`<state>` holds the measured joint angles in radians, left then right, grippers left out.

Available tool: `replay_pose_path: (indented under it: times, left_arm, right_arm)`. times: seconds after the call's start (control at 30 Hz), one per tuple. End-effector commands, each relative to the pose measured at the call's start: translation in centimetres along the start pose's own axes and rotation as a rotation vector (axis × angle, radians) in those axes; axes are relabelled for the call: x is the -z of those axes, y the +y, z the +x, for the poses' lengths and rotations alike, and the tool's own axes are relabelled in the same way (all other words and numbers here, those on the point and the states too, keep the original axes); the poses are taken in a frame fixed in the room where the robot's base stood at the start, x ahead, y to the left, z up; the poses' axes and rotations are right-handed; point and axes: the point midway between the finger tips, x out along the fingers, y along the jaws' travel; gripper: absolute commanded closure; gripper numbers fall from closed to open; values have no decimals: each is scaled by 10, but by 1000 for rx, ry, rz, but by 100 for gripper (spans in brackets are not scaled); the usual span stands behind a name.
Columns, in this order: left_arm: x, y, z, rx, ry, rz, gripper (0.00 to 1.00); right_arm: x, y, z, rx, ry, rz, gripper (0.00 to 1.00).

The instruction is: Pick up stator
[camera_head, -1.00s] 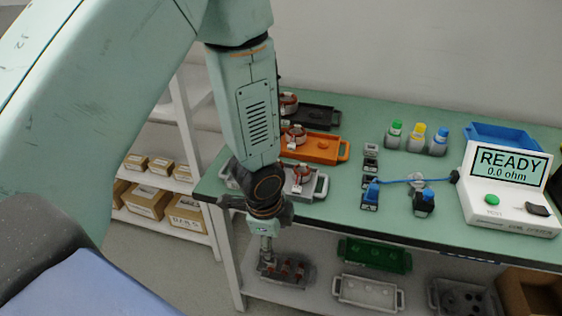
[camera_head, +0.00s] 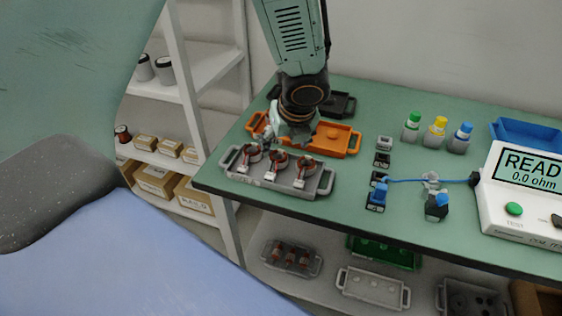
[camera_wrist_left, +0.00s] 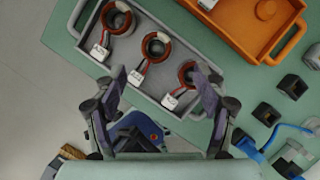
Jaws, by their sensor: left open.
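Three stators, each a dark ring with copper windings, red leads and a white tag, sit in a row on a grey tray (camera_head: 292,187) at the table's left front. They are the left stator (camera_head: 251,154), the middle stator (camera_head: 277,163) and the right stator (camera_head: 306,169). My left gripper (camera_head: 274,134) appears just behind and above the row. In the left wrist view its open, empty fingers (camera_wrist_left: 162,78) are spread wide. The right stator (camera_wrist_left: 188,73) shows beside the right finger, partly covered by it; the middle stator (camera_wrist_left: 156,45) lies further up. My right gripper is not in view.
An orange tray (camera_head: 340,148) and a black tray (camera_head: 343,103) lie behind the grey one. Small dark blocks (camera_head: 382,159) and a blue cable are to the right, with colored bottles (camera_head: 436,131) and a meter reading READY (camera_head: 522,185) beyond. A shelf holds boxes at left.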

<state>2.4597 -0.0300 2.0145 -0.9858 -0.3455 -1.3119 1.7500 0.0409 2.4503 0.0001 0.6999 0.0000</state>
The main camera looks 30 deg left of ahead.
Motion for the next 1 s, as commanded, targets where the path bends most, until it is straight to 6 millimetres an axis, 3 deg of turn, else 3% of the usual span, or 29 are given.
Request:
replay_pose_path:
  times: [0.47,0.77,1.0]
  left_arm:
    - [0,2,61,0,4,-4,29]
    - [-3,0,64,1,2,-4,29]
    - [-3,-1,64,1,2,-3,48]
  right_arm:
    - [0,0,31,0,0,-1,100]
    - [0,0,31,0,0,-1,100]
    - [0,0,31,0,0,-1,100]
